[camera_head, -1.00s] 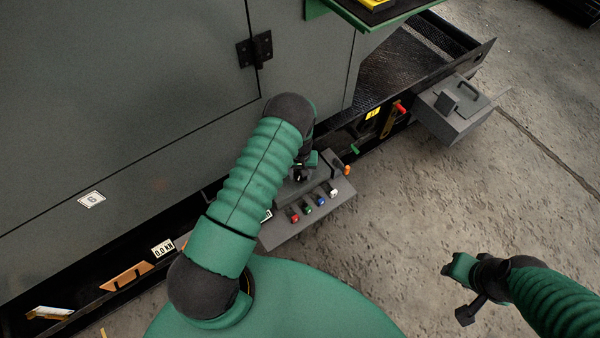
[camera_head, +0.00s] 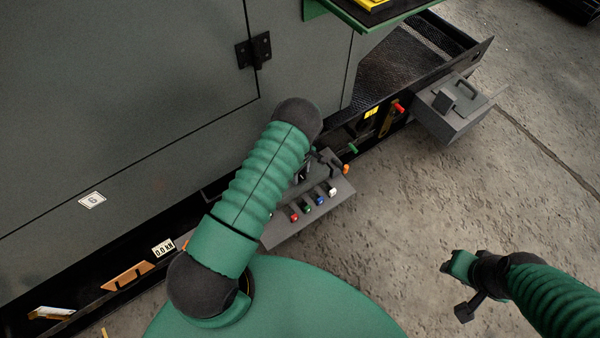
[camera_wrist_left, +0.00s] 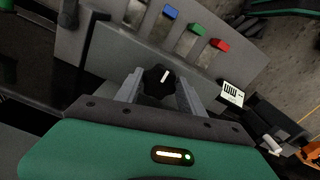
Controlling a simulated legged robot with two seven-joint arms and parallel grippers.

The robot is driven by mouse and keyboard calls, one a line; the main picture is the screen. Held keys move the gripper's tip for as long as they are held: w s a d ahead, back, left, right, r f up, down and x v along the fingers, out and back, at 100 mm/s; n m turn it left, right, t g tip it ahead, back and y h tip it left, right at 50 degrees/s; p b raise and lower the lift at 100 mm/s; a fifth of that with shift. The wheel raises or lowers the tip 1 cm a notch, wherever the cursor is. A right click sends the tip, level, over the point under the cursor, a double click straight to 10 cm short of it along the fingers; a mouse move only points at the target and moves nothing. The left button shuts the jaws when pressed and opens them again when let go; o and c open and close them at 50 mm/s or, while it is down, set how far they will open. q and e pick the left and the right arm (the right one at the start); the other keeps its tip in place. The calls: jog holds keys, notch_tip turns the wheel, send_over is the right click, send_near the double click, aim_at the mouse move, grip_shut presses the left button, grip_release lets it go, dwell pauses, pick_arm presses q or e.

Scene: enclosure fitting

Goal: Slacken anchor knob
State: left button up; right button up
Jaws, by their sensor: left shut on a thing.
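A black knob (camera_wrist_left: 154,76) with a white mark sits on the grey control panel in the left wrist view. My left gripper (camera_wrist_left: 160,84) is shut on it, with one grey finger on each side. In the head view my green left arm covers the knob and most of that gripper over the grey panel (camera_head: 283,232). My right gripper (camera_head: 452,264) hangs over bare floor at the lower right, away from the panel; its finger gap is not clear.
A grey box (camera_head: 447,112) juts out at the right. Concrete floor lies open.

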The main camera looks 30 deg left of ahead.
aim_at(301, 174)
pick_arm(q)
jog(key=shift+w+n, duration=0.1)
jog(key=shift+n, duration=1)
jog(key=o, duration=1.4)
jog(key=shift+c, duration=0.2)
jog(key=shift+r, duration=0.1)
notch_tip(301, 174, up, 17)
jog(key=p, duration=0.5)
jog(key=shift+f+p, duration=0.2)
jog(key=shift+p, duration=0.15)
